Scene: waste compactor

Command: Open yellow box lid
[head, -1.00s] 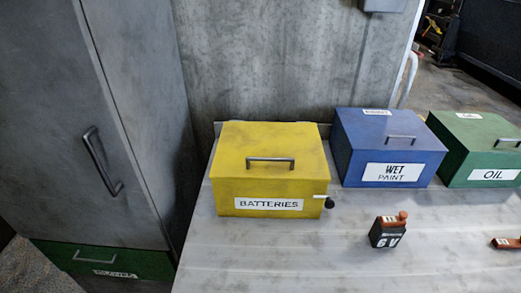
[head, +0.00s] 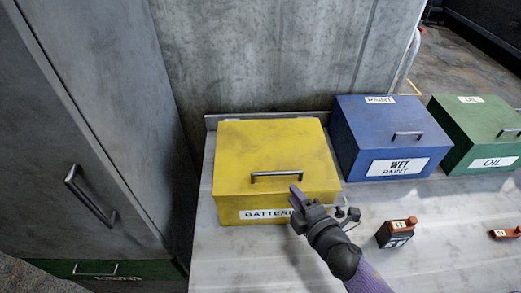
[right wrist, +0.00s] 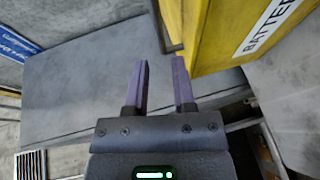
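The yellow box (head: 236,165) marked BATTERIES stands on the pale worktop, its lid shut, with a grey bar handle (head: 276,174) on top. My right gripper (head: 296,193) is at the box's front right, just in front of the handle's right end, covering part of the label. In the right wrist view, my right gripper (right wrist: 159,64) is open, its two purple fingers apart with nothing between them. The handle (right wrist: 167,35) shows just beyond the fingertips, and the yellow box (right wrist: 222,30) is at upper right. My left gripper is not in view.
A blue WET PAINT box (head: 385,130) and a green OIL box (head: 478,137) stand right of the yellow box. A grey cabinet (head: 85,130) stands at left.

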